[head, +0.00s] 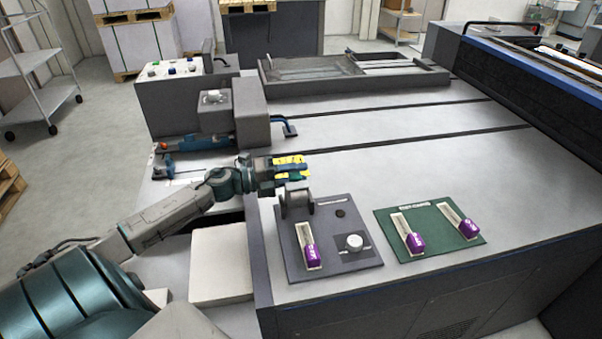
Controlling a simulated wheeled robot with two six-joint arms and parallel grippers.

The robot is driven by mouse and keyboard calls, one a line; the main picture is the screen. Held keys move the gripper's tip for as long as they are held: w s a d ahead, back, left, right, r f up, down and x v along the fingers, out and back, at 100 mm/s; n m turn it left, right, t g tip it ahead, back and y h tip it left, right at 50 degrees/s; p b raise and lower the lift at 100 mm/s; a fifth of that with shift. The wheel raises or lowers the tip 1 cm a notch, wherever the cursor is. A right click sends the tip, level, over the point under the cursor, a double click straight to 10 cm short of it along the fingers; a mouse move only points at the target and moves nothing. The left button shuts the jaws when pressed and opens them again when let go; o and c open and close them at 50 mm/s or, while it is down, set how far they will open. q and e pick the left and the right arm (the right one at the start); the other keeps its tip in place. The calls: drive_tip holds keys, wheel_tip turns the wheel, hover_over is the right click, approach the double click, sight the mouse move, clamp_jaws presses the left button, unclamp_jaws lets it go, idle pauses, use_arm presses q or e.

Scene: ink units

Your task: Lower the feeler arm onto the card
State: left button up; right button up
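My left gripper (291,167), with yellow on its fingers, is over the near left part of the machine top, just above a grey upright bracket (297,200). Whether its fingers are parted is not clear, and I see nothing held in them. The bracket stands at the back of a dark grey panel (335,270). It may be the feeler arm, but I cannot tell for sure. In front of it a pale strip holder (306,235) carries a purple block (312,257). I cannot make out a card. My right gripper is not in view.
A round white knob (354,241) sits on the grey panel. A green panel (437,247) with two purple blocks lies to its right. A grey box-shaped unit (252,113) stands behind my gripper. A shallow tray frame (352,72) lies farther back. The middle tabletop is clear.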

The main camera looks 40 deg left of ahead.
use_arm(q)
drive_tip(key=shift+w+d, duration=0.5)
drive_tip(key=shift+w, duration=0.05)
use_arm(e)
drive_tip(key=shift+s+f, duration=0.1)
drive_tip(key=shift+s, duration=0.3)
use_arm(q)
clamp_jaws()
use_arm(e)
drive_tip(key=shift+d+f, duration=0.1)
